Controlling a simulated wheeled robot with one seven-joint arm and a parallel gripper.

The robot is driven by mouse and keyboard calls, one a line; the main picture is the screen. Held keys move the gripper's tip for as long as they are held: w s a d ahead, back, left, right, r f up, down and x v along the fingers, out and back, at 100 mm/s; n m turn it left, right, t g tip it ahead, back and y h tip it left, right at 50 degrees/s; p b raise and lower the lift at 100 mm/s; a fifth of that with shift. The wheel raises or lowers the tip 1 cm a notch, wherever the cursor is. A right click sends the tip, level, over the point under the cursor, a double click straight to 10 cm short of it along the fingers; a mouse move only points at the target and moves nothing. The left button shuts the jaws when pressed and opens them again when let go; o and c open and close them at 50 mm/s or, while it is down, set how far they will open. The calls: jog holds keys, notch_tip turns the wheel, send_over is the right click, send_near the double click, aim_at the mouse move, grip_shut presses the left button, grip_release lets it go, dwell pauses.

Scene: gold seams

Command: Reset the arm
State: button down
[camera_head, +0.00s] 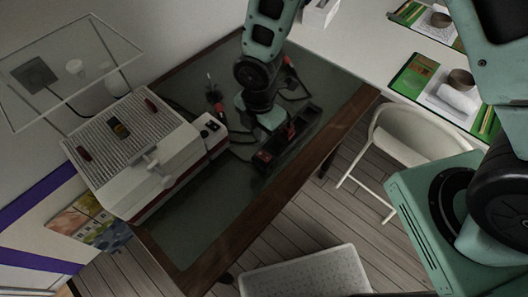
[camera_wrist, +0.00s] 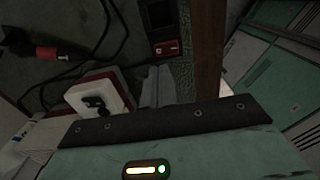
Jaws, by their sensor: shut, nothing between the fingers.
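My arm reaches down from the top of the head view to the dark green tabletop (camera_head: 215,190). My gripper (camera_wrist: 157,76) shows in the wrist view as two grey fingers side by side, shut with nothing between them. In the head view its teal hand hangs over the table; the fingertips cannot be made out there. A black power strip with a red switch (camera_head: 263,156) lies beside and below the hand. Its red switch also shows just beyond the fingers in the wrist view (camera_wrist: 166,47). I cannot tell whether the fingers touch anything.
A white ribbed-top machine (camera_head: 140,150) stands left of the arm. Its socket end shows in the wrist view (camera_wrist: 98,98). Cables and a red-handled tool (camera_head: 216,97) lie behind. A clear box (camera_head: 70,70), a white chair (camera_head: 395,145) and a white stool (camera_head: 305,275) surround the wood-edged table.

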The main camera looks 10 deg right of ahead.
dwell(0.3)
jog(key=s+d+r+m, duration=0.2)
jog(key=s+r+m, duration=0.6)
jog(key=r, duration=0.2)
jog(key=s+d+r+m, duration=0.2)
jog(key=s+r+m, duration=0.6)
jog(key=r, duration=0.3)
jog(key=shift+d+r+m+y, duration=0.3)
jog(key=shift+d+m, duration=0.1)
jog(key=shift+m, duration=0.2)
